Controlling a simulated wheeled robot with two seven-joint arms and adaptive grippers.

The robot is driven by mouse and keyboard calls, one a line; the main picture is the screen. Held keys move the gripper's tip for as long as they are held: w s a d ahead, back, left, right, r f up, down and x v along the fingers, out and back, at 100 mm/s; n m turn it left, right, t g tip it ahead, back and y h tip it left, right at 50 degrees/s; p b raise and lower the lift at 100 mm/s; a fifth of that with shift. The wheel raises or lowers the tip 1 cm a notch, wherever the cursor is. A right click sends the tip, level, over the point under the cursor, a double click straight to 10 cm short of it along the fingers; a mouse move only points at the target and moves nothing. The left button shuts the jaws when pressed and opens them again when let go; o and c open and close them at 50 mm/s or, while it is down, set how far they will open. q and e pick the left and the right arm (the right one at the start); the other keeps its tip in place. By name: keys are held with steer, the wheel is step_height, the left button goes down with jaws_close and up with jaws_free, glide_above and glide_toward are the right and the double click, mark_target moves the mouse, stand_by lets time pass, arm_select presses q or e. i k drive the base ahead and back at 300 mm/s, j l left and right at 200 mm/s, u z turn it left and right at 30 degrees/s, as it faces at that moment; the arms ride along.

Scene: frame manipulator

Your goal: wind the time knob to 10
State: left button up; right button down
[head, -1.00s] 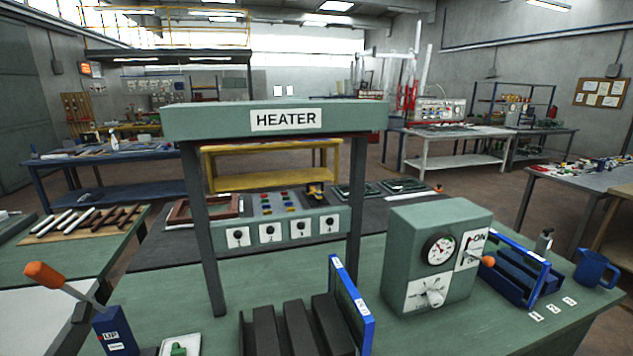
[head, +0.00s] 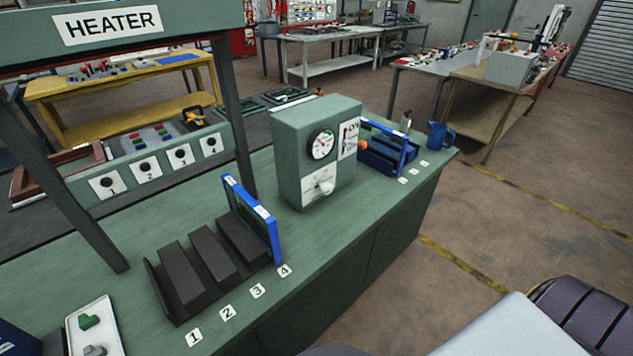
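The time knob (head: 325,185) is a pale knob on a white dial plate, low on the front of a green box (head: 290,150) on the bench. The numbers on its plate are too small to read. Above it is a round gauge (head: 322,144) with a needle. On the box's right side is a white ON plate (head: 349,137) with a lever ending in an orange tip (head: 362,146). Neither gripper shows in the head view. A grey and dark shape at the lower right looks like part of my body.
A heater frame (head: 235,120) stands left of the box. A black slotted rack (head: 190,285) with a blue frame (head: 252,218) is in front. A blue rack (head: 385,150) and a blue mug (head: 438,135) stand to the right. The floor (head: 510,220) right of the bench is clear.

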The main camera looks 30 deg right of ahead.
mark_target(326, 188)
steer(key=k+l+u, duration=0.2)
steer(key=k, duration=0.3)
steer(key=k+l+u, duration=0.2)
steer(key=k, duration=0.3)
